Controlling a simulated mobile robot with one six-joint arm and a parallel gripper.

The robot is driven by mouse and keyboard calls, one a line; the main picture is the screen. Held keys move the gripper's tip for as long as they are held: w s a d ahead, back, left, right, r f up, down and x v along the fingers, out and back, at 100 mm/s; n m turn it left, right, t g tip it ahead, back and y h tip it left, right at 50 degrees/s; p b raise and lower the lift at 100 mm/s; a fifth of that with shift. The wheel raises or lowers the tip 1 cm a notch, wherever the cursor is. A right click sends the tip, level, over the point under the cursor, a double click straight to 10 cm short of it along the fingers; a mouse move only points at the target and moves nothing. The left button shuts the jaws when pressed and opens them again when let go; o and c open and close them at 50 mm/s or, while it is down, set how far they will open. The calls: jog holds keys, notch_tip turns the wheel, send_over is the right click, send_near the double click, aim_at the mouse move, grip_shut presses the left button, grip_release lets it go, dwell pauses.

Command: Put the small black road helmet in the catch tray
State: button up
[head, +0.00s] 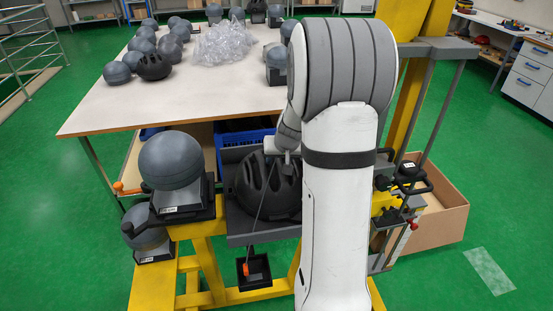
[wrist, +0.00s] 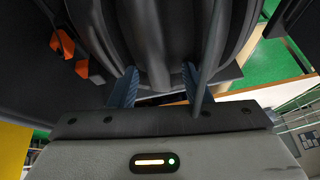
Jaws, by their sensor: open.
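A black vented helmet (head: 268,190) sits in the dark grey tray (head: 238,218) on the yellow frame, partly hidden by my arm. It also fills the upper middle of the wrist view (wrist: 150,35), very close. My gripper (wrist: 160,88) is open, with its two blue fingers at the helmet's near edge. I cannot tell whether they touch it. A thin strap runs down past the right finger. In the head view my gripper is mostly hidden behind my arm. Another black vented helmet (head: 154,67) lies on the table.
Grey rounded headforms on black bases stand left of the tray, the nearest (head: 170,160) close beside it. The white table (head: 120,110) behind holds several grey headforms and clear plastic wrap (head: 225,42). A yellow post rises at right. A cardboard box (head: 440,215) stands on the green floor.

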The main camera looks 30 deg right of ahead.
jog(key=shift+r, duration=0.1)
jog(key=shift+s+r, duration=0.1)
jog(key=shift+r, duration=0.15)
jog(key=d+v, duration=0.1)
jog(key=v, duration=1)
jog(key=s+a+n+g, duration=0.2)
jog(key=s+a+n, duration=0.2)
jog(key=s+a, duration=1.4)
jog(key=s, duration=0.2)
jog(key=shift+s+a+g+y, duration=0.3)
jog(key=shift+a+g, duration=0.1)
